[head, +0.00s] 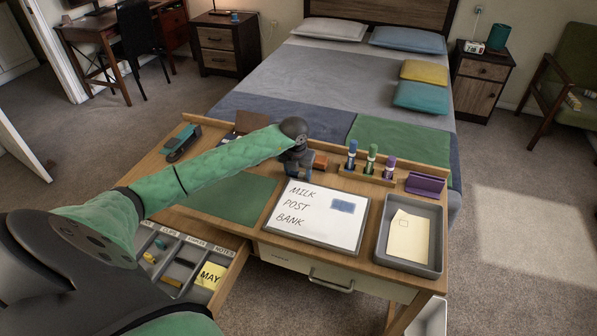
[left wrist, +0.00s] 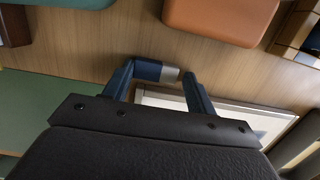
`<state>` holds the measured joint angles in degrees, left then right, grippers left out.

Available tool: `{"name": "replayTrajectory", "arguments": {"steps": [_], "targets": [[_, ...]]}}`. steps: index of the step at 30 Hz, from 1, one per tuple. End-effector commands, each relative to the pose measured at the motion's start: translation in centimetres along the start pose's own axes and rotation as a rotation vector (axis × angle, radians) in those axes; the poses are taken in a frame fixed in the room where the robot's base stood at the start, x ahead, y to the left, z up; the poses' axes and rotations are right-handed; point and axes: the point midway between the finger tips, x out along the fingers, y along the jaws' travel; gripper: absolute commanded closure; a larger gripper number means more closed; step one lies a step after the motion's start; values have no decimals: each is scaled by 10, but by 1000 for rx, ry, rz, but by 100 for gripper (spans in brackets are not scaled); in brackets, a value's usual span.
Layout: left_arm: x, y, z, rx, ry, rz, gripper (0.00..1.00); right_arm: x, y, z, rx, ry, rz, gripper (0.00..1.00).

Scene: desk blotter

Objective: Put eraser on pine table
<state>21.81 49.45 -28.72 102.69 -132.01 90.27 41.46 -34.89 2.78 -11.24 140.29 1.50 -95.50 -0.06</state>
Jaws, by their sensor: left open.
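A small blue block with a light grey end, which looks like the eraser (left wrist: 155,70), lies between my fingertips in the left wrist view. My left gripper (left wrist: 158,82) is open around it; whether a finger touches it I cannot tell. In the head view my left gripper (head: 298,172) is low over the pine table (head: 235,222), just behind the whiteboard (head: 312,228). There the arm and fingers mostly hide the eraser. Bare pine wood also shows under the fingers in the left wrist view (left wrist: 90,60). My right gripper is not in view.
An orange block (head: 320,162) sits just right of the gripper. A marker rack (head: 366,175), a purple holder (head: 425,184) and a grey tray with paper (head: 436,262) stand farther right. A stapler (head: 182,142) is far left. A blue patch (head: 343,206) shows on the whiteboard. An open drawer (head: 232,275) juts out in front.

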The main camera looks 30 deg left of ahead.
Motion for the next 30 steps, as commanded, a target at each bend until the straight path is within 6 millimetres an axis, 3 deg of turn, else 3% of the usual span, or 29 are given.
{"name": "replayTrajectory", "arguments": {"steps": [1,6,7,12,21,30], "targets": [[12,3,-8,-1,21,11,32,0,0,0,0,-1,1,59],[-3,4,-6,-1,22,13,32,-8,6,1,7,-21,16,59],[-4,4,-6,-1,19,13,32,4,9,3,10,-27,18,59],[-41,3,-3,0,11,10,32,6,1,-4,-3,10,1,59],[-100,2,0,-1,7,6,32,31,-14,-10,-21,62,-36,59],[-126,1,0,-2,7,5,32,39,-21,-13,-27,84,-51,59]]}}
